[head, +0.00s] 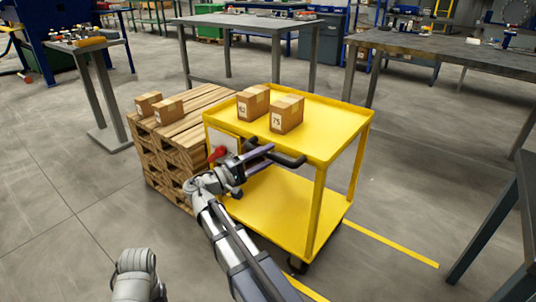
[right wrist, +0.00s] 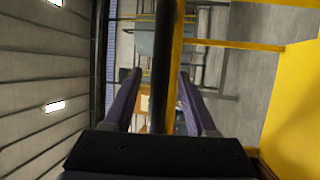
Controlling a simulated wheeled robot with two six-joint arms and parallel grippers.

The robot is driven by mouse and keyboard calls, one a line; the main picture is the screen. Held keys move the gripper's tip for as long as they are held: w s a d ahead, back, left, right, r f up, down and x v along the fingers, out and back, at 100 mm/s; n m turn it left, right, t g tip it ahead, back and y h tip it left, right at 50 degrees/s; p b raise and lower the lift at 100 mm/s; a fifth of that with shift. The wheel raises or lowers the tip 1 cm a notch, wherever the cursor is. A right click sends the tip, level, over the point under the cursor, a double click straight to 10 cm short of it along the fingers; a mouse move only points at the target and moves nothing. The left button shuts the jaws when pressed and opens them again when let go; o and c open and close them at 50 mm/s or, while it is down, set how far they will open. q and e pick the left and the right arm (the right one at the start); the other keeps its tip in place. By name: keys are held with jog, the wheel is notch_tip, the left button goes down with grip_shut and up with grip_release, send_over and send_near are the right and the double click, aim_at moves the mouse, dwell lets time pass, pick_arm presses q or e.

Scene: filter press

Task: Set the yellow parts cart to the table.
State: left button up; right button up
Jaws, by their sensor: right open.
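The yellow parts cart (head: 262,212) stands in the middle of the head view, with two brown boxes (head: 270,110) on its top tray. Its black handle (head: 288,160) is on the side nearest me. My right gripper (head: 262,161) is open at this handle. In the right wrist view the black handle bar (right wrist: 164,50) runs between the two purple fingers (right wrist: 159,85), with gaps on both sides. A grey table (head: 250,22) stands behind the cart. Another grey table (head: 450,52) is at the back right. My left gripper is out of view.
A stack of wooden pallets (head: 170,143) with two small boxes (head: 160,107) stands close to the cart's left. A narrow stand (head: 88,44) is farther left. A dark table edge (head: 505,235) is at the right. A yellow floor line (head: 390,244) crosses the open floor right of the cart.

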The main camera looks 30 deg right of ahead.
jog(key=shift+d, duration=0.35)
jog(key=shift+c, duration=0.4)
grip_shut()
dwell(0.9)
